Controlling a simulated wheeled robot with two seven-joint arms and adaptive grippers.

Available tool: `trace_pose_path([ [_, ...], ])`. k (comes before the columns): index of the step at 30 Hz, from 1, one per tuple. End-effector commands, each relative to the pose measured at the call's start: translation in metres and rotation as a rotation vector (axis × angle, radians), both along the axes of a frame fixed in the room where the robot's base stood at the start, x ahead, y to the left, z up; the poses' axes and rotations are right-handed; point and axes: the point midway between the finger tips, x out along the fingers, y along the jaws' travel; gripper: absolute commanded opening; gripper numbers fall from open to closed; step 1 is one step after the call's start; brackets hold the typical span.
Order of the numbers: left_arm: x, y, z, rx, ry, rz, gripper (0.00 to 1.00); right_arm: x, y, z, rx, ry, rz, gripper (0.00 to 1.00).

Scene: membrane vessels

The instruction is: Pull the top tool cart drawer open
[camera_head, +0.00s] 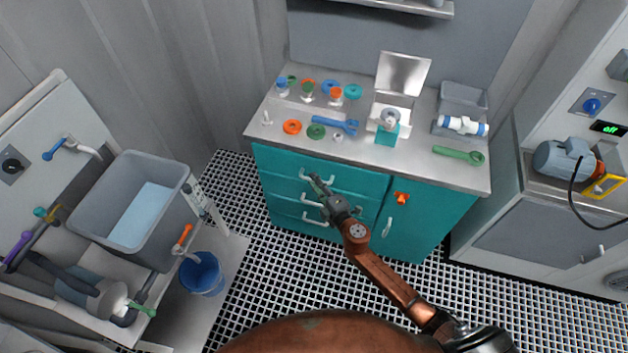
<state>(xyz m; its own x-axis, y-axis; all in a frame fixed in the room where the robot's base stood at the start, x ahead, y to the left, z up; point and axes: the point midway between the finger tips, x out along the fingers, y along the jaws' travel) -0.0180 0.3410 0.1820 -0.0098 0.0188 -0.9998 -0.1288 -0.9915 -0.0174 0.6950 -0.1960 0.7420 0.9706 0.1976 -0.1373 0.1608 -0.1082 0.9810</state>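The teal tool cart (425,215) stands in the middle with its drawers on the left of its front. The top drawer (350,178) looks flush with the cart front. Its pale bar handle (303,175) is partly hidden behind my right gripper. My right gripper (318,183) reaches in from the lower right, and its fingertips overlap the top handle in the picture. I cannot tell whether they touch it or how far apart they are. Two lower drawer handles (312,202) show below. My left gripper is not in view.
Caps, a blue wrench (335,125), an open metal box (404,72) and a green tool (458,154) lie on the cart top. An orange latch (402,198) sits on the cart door. A blue bucket (201,273) stands left. The grated floor before the drawers is clear.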

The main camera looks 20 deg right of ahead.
Motion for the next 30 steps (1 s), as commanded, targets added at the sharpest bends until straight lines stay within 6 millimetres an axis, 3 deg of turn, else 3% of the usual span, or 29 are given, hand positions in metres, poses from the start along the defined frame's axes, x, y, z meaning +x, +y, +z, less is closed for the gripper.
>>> trace_pose_path([
  [4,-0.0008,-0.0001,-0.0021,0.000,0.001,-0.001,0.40,0.0096,0.0025,-0.0020,0.001,0.001,0.000,0.17],
  [12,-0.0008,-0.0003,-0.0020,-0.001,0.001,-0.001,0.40,0.0107,0.0026,-0.0019,0.002,0.001,0.000,0.17],
  [20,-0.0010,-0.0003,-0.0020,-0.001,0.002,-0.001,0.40,0.0106,0.0023,-0.0021,0.002,0.001,0.000,0.00],
  [30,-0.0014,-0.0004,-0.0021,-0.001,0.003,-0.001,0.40,0.0102,0.0020,-0.0026,0.001,0.002,-0.001,0.00],
])
